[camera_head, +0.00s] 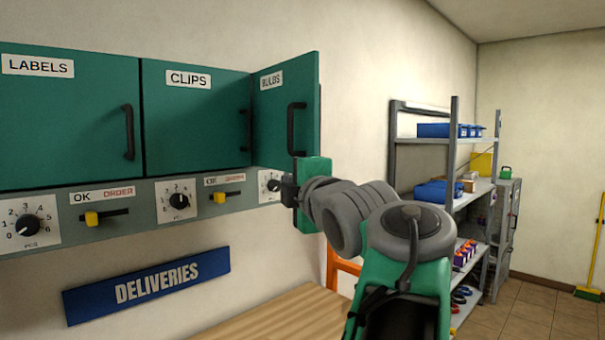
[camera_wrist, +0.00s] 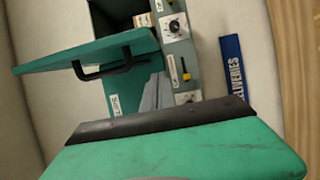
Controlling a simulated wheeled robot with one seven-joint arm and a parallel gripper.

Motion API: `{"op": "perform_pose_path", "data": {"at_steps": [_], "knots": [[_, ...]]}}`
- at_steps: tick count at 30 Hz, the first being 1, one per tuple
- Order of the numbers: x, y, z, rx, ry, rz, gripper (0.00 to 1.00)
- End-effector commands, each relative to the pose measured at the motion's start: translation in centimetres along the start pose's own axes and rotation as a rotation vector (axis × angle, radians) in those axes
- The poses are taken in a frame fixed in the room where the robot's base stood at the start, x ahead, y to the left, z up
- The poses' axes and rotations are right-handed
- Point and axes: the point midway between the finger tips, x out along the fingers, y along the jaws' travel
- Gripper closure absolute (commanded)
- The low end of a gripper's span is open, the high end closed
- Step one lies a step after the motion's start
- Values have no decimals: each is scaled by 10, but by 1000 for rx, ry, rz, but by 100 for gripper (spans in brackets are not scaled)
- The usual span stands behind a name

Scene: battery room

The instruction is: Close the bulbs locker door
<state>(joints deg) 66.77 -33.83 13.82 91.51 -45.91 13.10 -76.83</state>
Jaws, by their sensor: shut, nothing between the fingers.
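The bulbs locker door (camera_head: 283,125) is the rightmost green door, with a BULBS label and a dark handle (camera_head: 292,128). It stands open, swung outward from the cabinet. My gripper (camera_head: 286,190) is shut and empty, just below the door's lower edge, in front of the dial strip. Whether it touches the door cannot be told. The wrist view shows mostly my gripper's green body; its fingertips are hidden.
The labels door (camera_head: 65,125) and clips door (camera_head: 195,120) are closed. Dials and yellow-tipped levers (camera_head: 92,218) run along the grey strip below. A wooden tabletop (camera_head: 265,318) lies underneath. A metal shelf (camera_head: 420,142) stands to the right, with floor beyond.

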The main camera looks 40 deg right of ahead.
Motion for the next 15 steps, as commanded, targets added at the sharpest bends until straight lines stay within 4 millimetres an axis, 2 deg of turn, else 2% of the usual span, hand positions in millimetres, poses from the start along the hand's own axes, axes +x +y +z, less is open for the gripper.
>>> {"op": "perform_pose_path", "data": {"at_steps": [6, 9, 15], "knots": [[36, 3, -2, 2, 5, -2, 100], [37, 4, 19, 1, -6, -2, 100], [42, 2, 37, 0, -3, -1, 100]]}}
